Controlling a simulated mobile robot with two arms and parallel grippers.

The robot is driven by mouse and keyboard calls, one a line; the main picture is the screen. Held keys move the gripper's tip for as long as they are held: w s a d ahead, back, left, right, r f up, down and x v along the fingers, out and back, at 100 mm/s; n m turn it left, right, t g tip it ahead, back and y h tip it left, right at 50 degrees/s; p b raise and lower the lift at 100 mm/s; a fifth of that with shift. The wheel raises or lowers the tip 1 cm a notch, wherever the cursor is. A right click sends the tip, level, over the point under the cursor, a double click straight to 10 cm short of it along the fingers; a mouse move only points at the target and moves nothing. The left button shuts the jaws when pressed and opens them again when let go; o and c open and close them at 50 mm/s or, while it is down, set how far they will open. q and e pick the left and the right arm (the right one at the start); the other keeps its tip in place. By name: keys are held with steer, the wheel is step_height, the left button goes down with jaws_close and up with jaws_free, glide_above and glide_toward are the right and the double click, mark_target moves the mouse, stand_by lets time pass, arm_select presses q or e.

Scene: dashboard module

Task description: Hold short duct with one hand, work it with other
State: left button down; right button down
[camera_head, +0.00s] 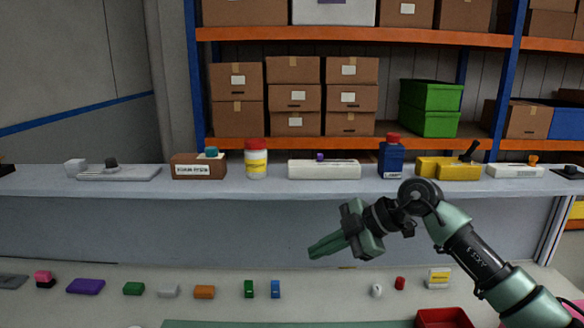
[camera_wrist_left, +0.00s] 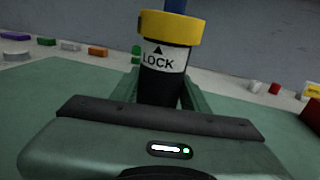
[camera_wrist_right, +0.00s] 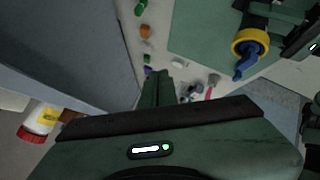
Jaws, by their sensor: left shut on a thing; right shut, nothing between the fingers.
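The short duct (camera_wrist_left: 160,88) is a black cylinder with a white LOCK label and arrow. A yellow collar (camera_wrist_left: 170,28) rings its top, and a blue part (camera_wrist_left: 176,6) rises above the collar. My left gripper (camera_wrist_left: 158,98) is shut around the black body and holds it upright in its own wrist view. In the right wrist view the yellow collar (camera_wrist_right: 250,42) and blue part (camera_wrist_right: 246,66) show at upper right, beside my left gripper. My right gripper (camera_head: 326,246) is shut and empty, raised before the shelf and apart from the duct. The head view does not show the duct.
A green mat (camera_head: 290,324) lies at the near edge, with a red tray (camera_head: 445,318) to its right. Several small coloured parts, such as an orange block (camera_head: 204,292), line the table behind. A grey shelf (camera_head: 240,187) holding bottles and boxes crosses behind my right gripper.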

steer(key=s+a+f+n+g+h, duration=0.2)
steer(key=s+a+f+h, duration=0.15)
steer(key=s, duration=0.25)
steer(key=s+d+f+h, duration=0.1)
steer(key=s+f+h, duration=0.1)
steer(key=f, duration=0.3)
steer(key=s+d+f+g+h, duration=0.1)
steer(key=s+f+h, duration=0.2)
steer(key=f+h, duration=0.1)
steer(key=shift+s+f, duration=0.3)
steer(key=shift+f, duration=0.15)
steer(key=shift+a, duration=0.25)
